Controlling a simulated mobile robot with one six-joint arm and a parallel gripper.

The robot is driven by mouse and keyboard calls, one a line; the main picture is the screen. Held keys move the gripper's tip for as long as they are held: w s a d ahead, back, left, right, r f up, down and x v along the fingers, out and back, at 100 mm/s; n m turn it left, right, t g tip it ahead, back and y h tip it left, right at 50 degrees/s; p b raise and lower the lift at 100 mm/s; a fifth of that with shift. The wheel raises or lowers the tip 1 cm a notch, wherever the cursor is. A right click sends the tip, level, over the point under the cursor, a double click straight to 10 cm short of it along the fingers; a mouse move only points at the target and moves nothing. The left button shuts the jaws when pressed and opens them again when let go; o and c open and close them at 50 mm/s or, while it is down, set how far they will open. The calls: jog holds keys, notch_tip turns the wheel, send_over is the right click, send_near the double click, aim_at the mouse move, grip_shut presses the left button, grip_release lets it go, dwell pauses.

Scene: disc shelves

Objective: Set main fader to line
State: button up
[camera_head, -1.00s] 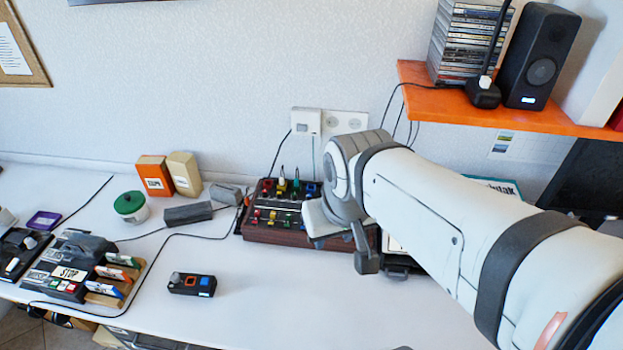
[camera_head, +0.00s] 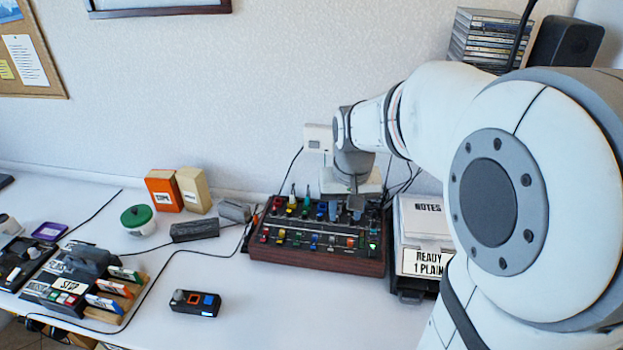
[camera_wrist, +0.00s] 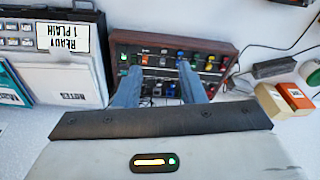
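A mixer with a dark top and a wooden case (camera_head: 318,259) sits on the white table near the wall. It has rows of coloured knobs and faders, and a small green light at its right. It also shows at the top of the wrist view (camera_wrist: 208,45). I cannot tell which control is the main fader or make out its line. My gripper (camera_head: 346,212) points down over the mixer's right rear part. In the wrist view, its two blue-grey fingers (camera_wrist: 158,72) are apart, with mixer controls visible between them and nothing held. Whether the fingertips touch the panel is unclear.
A device labelled "READY 1 PLAIN" (camera_head: 428,263) stands close right of the mixer. A small black button box (camera_head: 195,303) lies front left. Orange (camera_head: 163,191) and cream (camera_head: 193,190) boxes stand at the back left. A cable crosses the table. The front middle is clear.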

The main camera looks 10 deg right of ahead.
jog(key=w+d+f+m+g+b, duration=0.1)
jog(key=w+d+f+b, duration=0.25)
jog(key=w+f, duration=0.55)
jog(key=m, duration=0.2)
send_over(350, 241)
jog(key=shift+g, duration=0.4)
notch_tip(350, 241, down, 9)
jog(key=shift+s+f+b, duration=0.15)
jog(key=shift+b, duration=0.3)
jog(key=shift+d+f, duration=0.1)
jog(key=shift+f, duration=0.45)
notch_tip(350, 241, down, 7)
jog(key=shift+f, duration=0.1)
grip_shut()
jog(key=shift+w, duration=0.2)
